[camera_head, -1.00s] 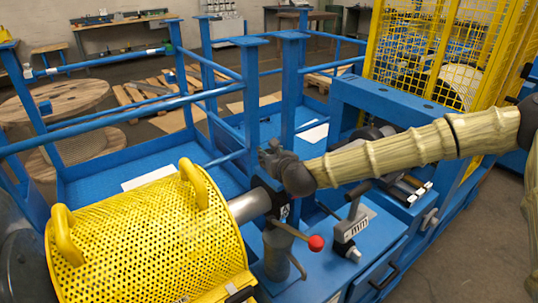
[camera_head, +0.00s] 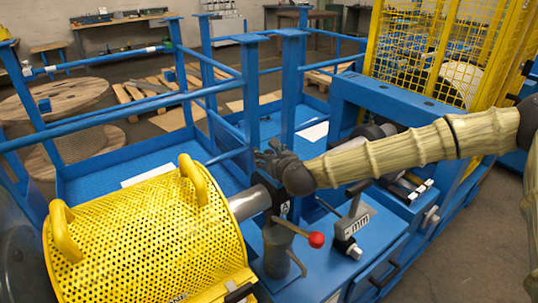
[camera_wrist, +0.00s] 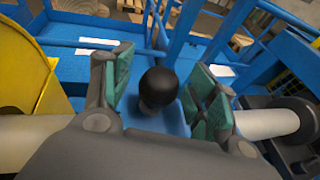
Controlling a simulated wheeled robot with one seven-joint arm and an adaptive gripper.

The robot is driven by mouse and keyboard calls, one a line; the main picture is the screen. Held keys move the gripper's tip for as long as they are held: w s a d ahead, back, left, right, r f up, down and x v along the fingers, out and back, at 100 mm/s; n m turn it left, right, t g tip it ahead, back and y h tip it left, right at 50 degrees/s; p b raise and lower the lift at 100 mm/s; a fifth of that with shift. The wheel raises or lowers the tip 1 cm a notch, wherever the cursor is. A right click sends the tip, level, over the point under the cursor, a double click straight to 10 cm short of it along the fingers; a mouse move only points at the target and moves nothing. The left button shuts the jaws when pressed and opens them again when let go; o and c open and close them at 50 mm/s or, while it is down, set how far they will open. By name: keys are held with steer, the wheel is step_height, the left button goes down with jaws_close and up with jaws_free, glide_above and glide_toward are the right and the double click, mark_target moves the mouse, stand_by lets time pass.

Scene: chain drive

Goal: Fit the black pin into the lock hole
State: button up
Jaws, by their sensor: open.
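A black ball-shaped knob (camera_wrist: 158,88), apparently the head of the black pin, stands between my finger pads in the wrist view. My gripper (camera_wrist: 160,90) is open, with one green-padded finger on each side of the knob and visible gaps between. In the head view my gripper (camera_head: 264,158) is above a dark bracket (camera_head: 284,207) marked "A", at the end of the grey shaft (camera_head: 248,203). The pin cannot be made out there. The lock hole is hidden, so I cannot tell whether the pin is seated in it.
A yellow perforated guard (camera_head: 150,240) stands at the left. A red-knobbed lever (camera_head: 316,240) and a grey block marked "mm" (camera_head: 352,225) are close in front. Blue posts (camera_head: 292,90) and rails rise just behind my gripper. A yellow mesh cage (camera_head: 420,50) stands back right.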

steer(key=v, duration=1.2)
